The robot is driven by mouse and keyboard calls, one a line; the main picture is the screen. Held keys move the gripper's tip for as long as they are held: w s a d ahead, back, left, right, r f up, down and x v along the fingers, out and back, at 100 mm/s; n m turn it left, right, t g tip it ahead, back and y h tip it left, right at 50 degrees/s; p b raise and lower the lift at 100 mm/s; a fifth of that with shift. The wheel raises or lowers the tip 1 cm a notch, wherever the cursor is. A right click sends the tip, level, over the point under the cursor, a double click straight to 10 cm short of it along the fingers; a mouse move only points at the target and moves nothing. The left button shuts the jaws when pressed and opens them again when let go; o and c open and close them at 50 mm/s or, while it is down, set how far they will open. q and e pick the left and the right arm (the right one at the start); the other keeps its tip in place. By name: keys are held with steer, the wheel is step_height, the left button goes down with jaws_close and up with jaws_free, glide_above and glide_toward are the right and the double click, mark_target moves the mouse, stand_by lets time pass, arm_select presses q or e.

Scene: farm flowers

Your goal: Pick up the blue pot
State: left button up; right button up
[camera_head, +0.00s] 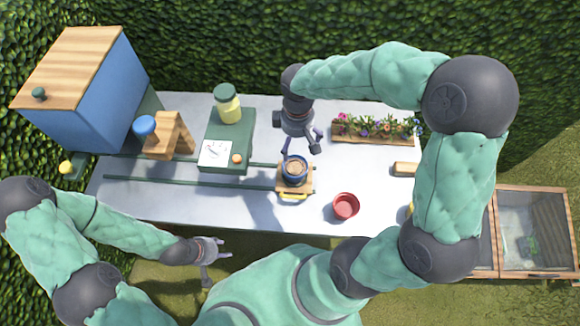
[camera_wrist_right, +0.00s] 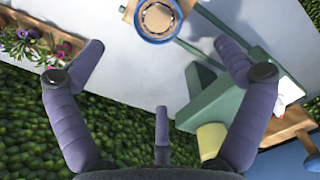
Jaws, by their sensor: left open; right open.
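The blue pot (camera_head: 295,170), with brown soil inside, stands upright on a small wooden stand (camera_head: 308,183) with a yellow front edge. My right gripper (camera_head: 301,149) is open and empty just behind the pot, reaching toward it from the back. In the right wrist view, the pot (camera_wrist_right: 157,17) is at the top middle, beyond the spread fingertips (camera_wrist_right: 158,46) and not between them. My left gripper (camera_head: 217,262) is open and empty, in front of the table at the lower left.
A red pot (camera_head: 345,206) stands right of the stand. A flower planter (camera_head: 372,136) is at the back right. A green station (camera_head: 228,140) with a jar stands left. Dark rails (camera_head: 190,182) run left from the stand. The front left tabletop is clear.

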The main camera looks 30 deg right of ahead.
steer(key=b, duration=0.5)
glide_above(295, 172)
step_height(295, 172, down, 5)
steer(key=f+b, duration=0.1)
steer(key=f, duration=0.4)
steer(key=f+b, duration=0.1)
steer(key=f, duration=0.1)
steer(key=shift+s+a+f+b, duration=0.15)
steer(key=shift+s+a+b, duration=0.05)
steer(key=shift+a+b, duration=0.1)
steer(key=f, duration=0.1)
steer(key=f+b, duration=0.1)
steer(key=f, duration=0.3)
steer(key=shift+w+d+b, duration=0.15)
steer(key=shift+d+b, duration=0.1)
steer(key=shift+b, duration=0.15)
steer(key=c, duration=1.3)
steer(key=shift+r, duration=0.1)
steer(key=shift+c, duration=0.2)
